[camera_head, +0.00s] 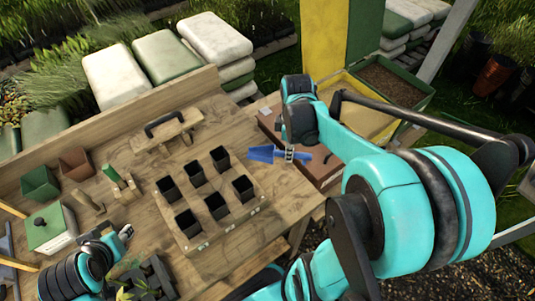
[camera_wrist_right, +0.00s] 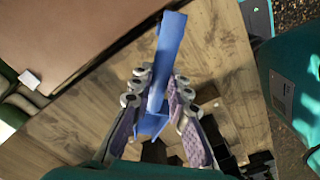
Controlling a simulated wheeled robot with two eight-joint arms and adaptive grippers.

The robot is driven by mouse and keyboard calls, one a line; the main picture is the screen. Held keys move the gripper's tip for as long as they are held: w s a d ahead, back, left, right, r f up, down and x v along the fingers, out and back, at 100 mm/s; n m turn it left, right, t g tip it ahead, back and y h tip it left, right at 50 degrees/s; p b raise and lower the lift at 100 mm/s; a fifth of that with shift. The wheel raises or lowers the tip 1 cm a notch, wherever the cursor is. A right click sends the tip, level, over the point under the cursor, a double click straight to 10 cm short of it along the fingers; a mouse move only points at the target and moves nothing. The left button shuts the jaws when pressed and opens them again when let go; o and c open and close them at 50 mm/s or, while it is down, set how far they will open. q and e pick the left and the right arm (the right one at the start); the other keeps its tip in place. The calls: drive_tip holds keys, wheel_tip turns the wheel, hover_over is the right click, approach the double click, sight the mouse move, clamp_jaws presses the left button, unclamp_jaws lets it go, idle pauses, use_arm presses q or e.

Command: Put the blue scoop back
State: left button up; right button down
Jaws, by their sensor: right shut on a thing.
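The blue scoop (camera_head: 266,154) is held by my right gripper (camera_head: 289,153) above the right part of the wooden table (camera_head: 130,225). In the right wrist view the scoop (camera_wrist_right: 166,65) stands between the two finger pads of my right gripper (camera_wrist_right: 155,105), which are shut on it. Its long blue part points away from the wrist. My left gripper (camera_head: 124,233) is at the lower left, low over the table near the seedlings; I cannot tell whether it is open or shut.
A wooden block with several black pots (camera_head: 215,205) stands mid-table. A brown box (camera_head: 325,165) is by the right gripper, with soil bins (camera_head: 390,82) behind.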

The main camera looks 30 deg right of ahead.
sight(272, 147)
drive_tip(key=w+f, duration=0.1)
drive_tip(key=w, duration=0.1)
drive_tip(key=w+a+f+b, duration=0.1)
drive_tip(key=w+f, duration=0.1)
drive_tip(key=w+f+b, duration=0.1)
drive_tip(key=w, duration=0.2)
drive_tip(key=shift+a+f, duration=0.2)
drive_tip(key=shift+a, duration=0.1)
drive_tip(key=shift+f+b, duration=0.85)
drive_tip(key=shift+f, duration=1.1)
drive_tip(key=shift+f, duration=0.1)
drive_tip(key=c, duration=1.5)
unclamp_jaws()
drive_tip(key=shift+o, duration=0.2)
